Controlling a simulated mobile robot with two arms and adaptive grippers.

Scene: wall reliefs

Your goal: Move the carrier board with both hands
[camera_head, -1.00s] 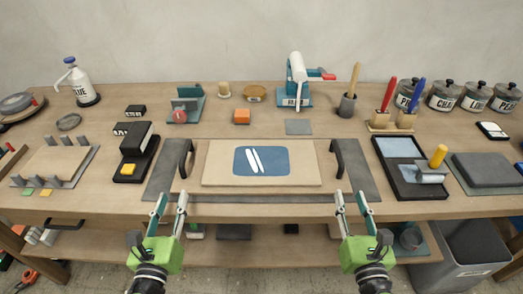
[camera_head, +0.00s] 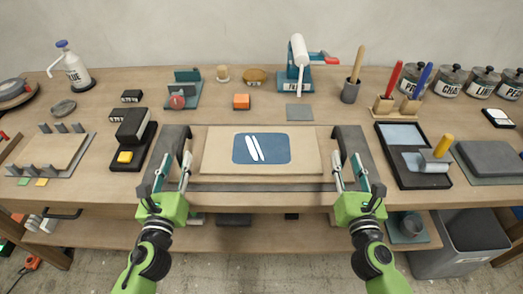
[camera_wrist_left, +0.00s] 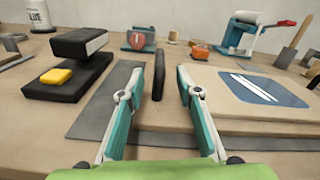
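The carrier board (camera_head: 176,143) is a dark grey slab on the workbench with an upright black handle at each end. A tan panel (camera_head: 219,150) with a blue patch and two white strips lies on it. My left gripper (camera_head: 172,159) is open at the board's left end. In the left wrist view the left handle (camera_wrist_left: 158,84) stands in the gap between its fingers, with no clear contact. My right gripper (camera_head: 347,158) is open at the right end, by the right handle (camera_head: 335,134). The fingers partly hide both handles in the head view.
A black block stand with a yellow button (camera_head: 125,157) is close on the left. A black tray (camera_head: 398,172) with a yellow-handled roller is close on the right. A teal press (camera_head: 300,72) and an orange block (camera_head: 241,102) stand behind the board.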

